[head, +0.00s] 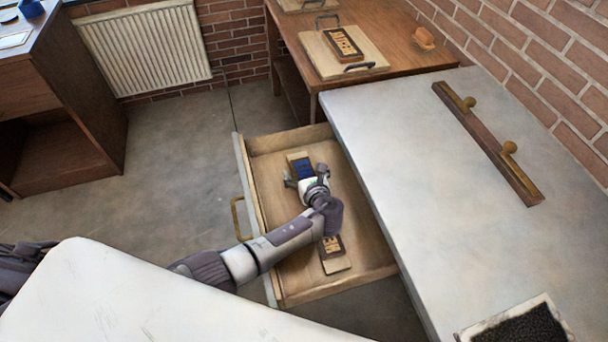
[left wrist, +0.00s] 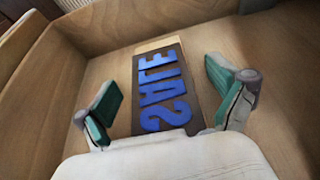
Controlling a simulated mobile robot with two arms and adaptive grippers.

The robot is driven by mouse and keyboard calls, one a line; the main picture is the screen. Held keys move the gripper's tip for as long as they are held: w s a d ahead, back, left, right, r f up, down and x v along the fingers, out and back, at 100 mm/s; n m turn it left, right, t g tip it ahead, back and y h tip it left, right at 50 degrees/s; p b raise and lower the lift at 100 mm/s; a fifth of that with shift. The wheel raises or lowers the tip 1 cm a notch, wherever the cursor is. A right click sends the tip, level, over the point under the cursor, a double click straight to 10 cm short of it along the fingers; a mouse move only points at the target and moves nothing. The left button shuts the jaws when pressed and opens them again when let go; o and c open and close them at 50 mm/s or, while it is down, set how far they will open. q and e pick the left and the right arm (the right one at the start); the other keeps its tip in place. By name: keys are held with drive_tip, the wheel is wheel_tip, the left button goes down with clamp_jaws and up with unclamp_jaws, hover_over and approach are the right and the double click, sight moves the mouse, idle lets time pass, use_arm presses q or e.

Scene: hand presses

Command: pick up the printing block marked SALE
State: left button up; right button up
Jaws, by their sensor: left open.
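The SALE block (left wrist: 163,88) has blue raised letters on a dark face with a pale wooden end. It lies flat in the open drawer (head: 246,168), near the far end, and shows in the head view (head: 300,166) just beyond my left gripper. My left gripper (head: 305,184) is open inside the drawer. In the left wrist view its two green-padded fingers (left wrist: 168,98) stand on either side of the block, with a gap on each side. The gripper's palm hides the near end of the block. My right gripper is not in view.
Another block (head: 333,254) with tan letters lies at the drawer's near end, partly behind my left arm. Drawer walls surround the gripper. The grey-topped table (head: 400,140) stands right of the drawer, bearing a wooden bar with knobs (head: 488,142). A wooden bench (head: 390,45) stands behind.

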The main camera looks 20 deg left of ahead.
use_arm(q)
drive_tip(key=c, duration=1.2)
drive_tip(key=shift+c, duration=1)
drive_tip(key=shift+r, duration=0.1)
